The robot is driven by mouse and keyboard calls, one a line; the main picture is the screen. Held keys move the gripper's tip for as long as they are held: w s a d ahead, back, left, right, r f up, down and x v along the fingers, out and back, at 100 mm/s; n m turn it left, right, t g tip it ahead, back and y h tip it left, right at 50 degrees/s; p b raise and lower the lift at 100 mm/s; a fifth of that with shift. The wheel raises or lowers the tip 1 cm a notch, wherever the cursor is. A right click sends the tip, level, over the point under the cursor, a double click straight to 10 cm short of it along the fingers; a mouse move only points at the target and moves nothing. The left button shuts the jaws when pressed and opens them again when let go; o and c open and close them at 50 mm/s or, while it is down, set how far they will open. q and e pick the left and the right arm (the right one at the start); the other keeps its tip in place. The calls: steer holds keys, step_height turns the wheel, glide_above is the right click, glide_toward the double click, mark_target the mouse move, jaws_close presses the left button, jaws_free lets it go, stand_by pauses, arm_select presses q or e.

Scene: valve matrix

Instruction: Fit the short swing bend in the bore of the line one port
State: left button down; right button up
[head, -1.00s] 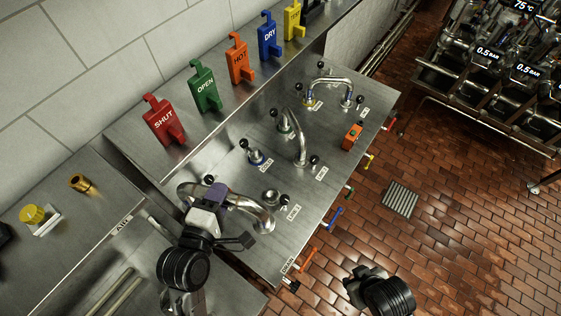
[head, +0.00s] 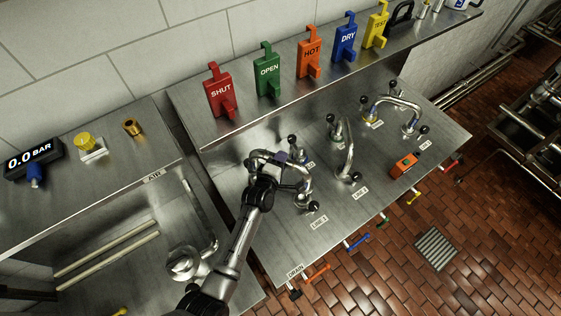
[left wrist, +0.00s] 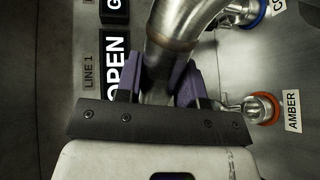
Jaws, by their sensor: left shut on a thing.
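My left gripper (head: 282,160) is shut on the short swing bend (head: 304,178), a curved steel pipe. The bend also shows between the purple fingers in the left wrist view (left wrist: 172,50). Its right end points down at the line one port (head: 303,205), beside the LINE 1 label (head: 319,221). The bend overlaps the port, so I cannot tell whether the end is in the bore or just above it. The bend's other end curves out on the gripper's left side. My right gripper is not in view.
A collared port (head: 297,153) stands just behind the bend. Another steel bend (head: 346,155) stands to the right, and an orange box (head: 404,165) beyond it. Coloured tags, including SHUT (head: 221,93), stand along the back ledge. The wrist view shows an orange-collared AMBER port (left wrist: 262,108).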

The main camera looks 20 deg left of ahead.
arm_select(q)
steer(key=shift+w+a+f, duration=0.1)
stand_by(0.6)
step_height(320, 180, down, 6)
steer(key=b, duration=0.4)
stand_by(0.9)
stand_by(1.2)
stand_by(0.3)
